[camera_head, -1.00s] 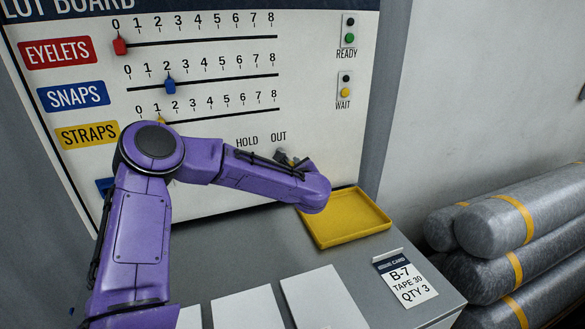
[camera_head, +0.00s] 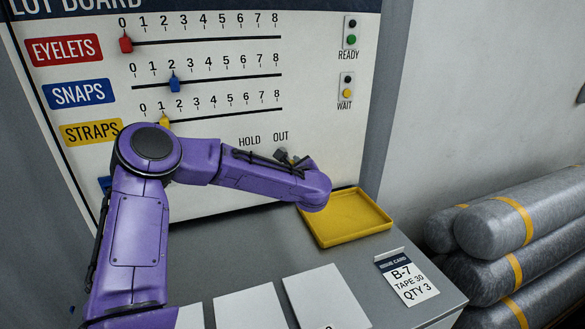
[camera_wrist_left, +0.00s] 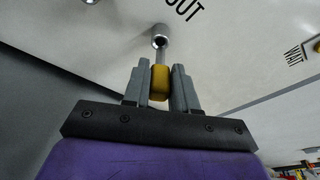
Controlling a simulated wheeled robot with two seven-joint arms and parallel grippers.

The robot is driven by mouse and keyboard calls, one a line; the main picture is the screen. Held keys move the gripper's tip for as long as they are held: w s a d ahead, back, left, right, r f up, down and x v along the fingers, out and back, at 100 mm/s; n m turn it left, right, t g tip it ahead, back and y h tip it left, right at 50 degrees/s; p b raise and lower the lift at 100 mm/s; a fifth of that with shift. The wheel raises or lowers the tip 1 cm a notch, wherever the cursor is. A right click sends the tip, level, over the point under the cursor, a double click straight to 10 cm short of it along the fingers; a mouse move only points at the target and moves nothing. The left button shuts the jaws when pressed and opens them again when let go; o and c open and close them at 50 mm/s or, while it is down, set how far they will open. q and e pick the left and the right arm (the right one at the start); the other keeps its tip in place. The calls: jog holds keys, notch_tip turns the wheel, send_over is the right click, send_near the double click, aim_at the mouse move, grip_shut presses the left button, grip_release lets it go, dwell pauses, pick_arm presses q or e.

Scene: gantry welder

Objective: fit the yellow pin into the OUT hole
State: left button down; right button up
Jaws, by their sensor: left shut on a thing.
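The yellow pin (camera_wrist_left: 160,83) is held between the two grey fingers of my left gripper (camera_head: 284,156), which is shut on it. In the left wrist view, a shiny metal round part (camera_wrist_left: 160,36) lies in line beyond the pin, close to the white board, below the OUT label (camera_wrist_left: 184,7). I cannot tell whether the pin's tip is inside the hole. In the head view the gripper is at the board just under the OUT label (camera_head: 281,136); the pin and the hole are hidden there. My right gripper is not in view.
A yellow tray (camera_head: 345,218) sits on the grey ledge below the gripper. A card (camera_head: 408,277) and white sheets (camera_head: 325,300) lie nearer. The board carries sliders (camera_head: 174,83) and a WAIT lamp panel (camera_head: 346,87). Grey rolls (camera_head: 495,225) are stacked at right.

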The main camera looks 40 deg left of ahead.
aim_at(290, 161)
pick_arm(q)
jog(key=shift+w, duration=0.1)
dwell(0.3)
jog(key=shift+w+a, duration=0.1)
jog(key=shift+a, duration=0.2)
jog(key=shift+a+f+b, duration=0.1)
jog(key=shift+b, duration=0.25)
jog(key=shift+w+a, duration=0.1)
jog(key=shift+a, duration=0.05)
jog(key=shift+a, duration=0.15)
jog(key=shift+w+a+b, duration=0.2)
jog(key=shift+a+b, duration=0.15)
jog(key=shift+b, duration=0.05)
jog(key=shift+w+a+b, duration=0.3)
jog(key=shift+a+b, duration=0.2)
jog(key=shift+a, duration=0.1)
